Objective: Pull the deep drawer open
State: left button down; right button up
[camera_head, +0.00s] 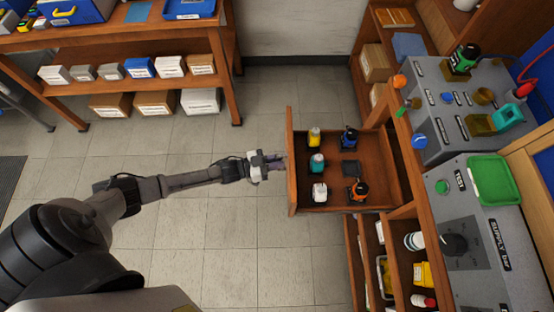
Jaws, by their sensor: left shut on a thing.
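The deep drawer (333,143) sticks out to the left from the wooden bench on the right, showing its inside. Several small items stand in it: a yellow one, a blue one, a teal one, a white one and an orange-black one, with a dark square holder among them. My left gripper (278,164) reaches in from the left and is shut at the outer side of the drawer's front panel (291,172). The handle is too small and covered to make out clearly. My right gripper does not show.
The bench top at right carries grey panels, a green tray (494,180) and bottles. Open shelves (371,262) sit below the drawer. A wooden rack (130,45) with labelled boxes stands at upper left. The tiled floor (240,235) left of the drawer is clear apart from my arm.

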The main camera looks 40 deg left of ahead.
pick_arm(q)
jog(key=c, duration=1.1)
grip_release()
jog(key=shift+c, duration=0.2)
jog(key=v, duration=1.3)
jog(key=shift+s+a, duration=0.25)
jog(key=shift+s, duration=0.05)
